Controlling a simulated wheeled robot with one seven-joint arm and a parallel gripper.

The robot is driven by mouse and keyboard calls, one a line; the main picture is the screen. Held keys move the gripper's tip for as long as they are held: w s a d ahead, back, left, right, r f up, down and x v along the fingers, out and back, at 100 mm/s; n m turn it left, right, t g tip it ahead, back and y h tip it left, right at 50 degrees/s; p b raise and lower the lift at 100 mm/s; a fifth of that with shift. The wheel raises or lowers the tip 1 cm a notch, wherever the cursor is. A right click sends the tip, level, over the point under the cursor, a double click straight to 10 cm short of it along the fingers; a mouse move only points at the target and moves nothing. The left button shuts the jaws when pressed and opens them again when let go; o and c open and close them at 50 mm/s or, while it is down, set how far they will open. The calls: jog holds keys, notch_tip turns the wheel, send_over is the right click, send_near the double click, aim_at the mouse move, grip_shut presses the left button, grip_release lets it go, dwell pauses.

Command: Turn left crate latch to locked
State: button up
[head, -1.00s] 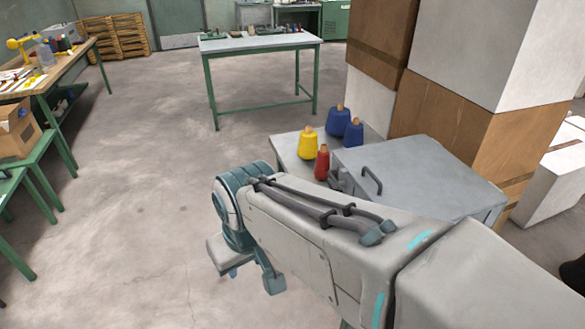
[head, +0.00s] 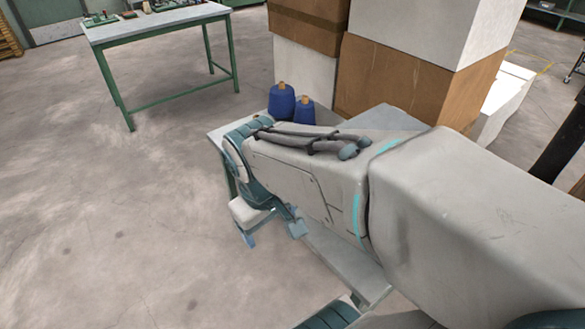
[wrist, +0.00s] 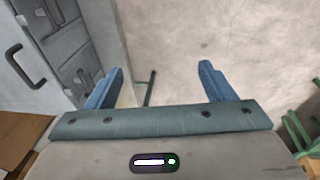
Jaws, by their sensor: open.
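The grey crate shows in the wrist view at upper left, with its pale lid (wrist: 12,88) and a dark front face bearing latch-like fittings (wrist: 62,15). I cannot tell which fitting is the left latch or how it is turned. In the head view only a strip of the crate's lid (head: 385,117) shows behind my arm; its front is hidden. In the head view my gripper (head: 272,235) hangs beside the table, apart from the crate.
The crate stands on a grey-topped table (head: 345,258). Blue thread cones (head: 281,103) stand at its far end. Stacked cartons (head: 390,80) rise behind. A black handle (wrist: 25,65) sticks up from the lid. A green workbench (head: 160,22) stands farther off. Floor at left is clear.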

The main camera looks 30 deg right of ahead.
jog(key=w+d+f+n+g+h+b, duration=0.25)
jog(key=d+f+n+h+b, duration=0.25)
jog(key=f, duration=0.4)
jog(key=w+d+f+n+t+h+b, duration=0.1)
jog(key=w+f+n+t+h+b, duration=0.1)
jog(key=w+f+n+h+b, duration=0.5)
jog(key=w+d+f+n+t+h+b, duration=0.1)
jog(key=w+f+n+t+h+b, duration=0.1)
jog(key=w+f+n+h+b, duration=0.45)
jog(key=w+d+r+y+p, duration=0.1)
jog(key=d, duration=0.5)
jog(key=w+d+r+y+p, duration=0.1)
jog(key=w+d+r, duration=0.1)
jog(key=d, duration=0.5)
jog(key=shift+w+m, duration=0.2)
jog(key=shift+m, duration=0.15)
jog(key=shift+g, duration=0.25)
jog(key=shift+c, duration=0.3)
jog(key=c, duration=1.3)
jog(key=shift+c, duration=0.2)
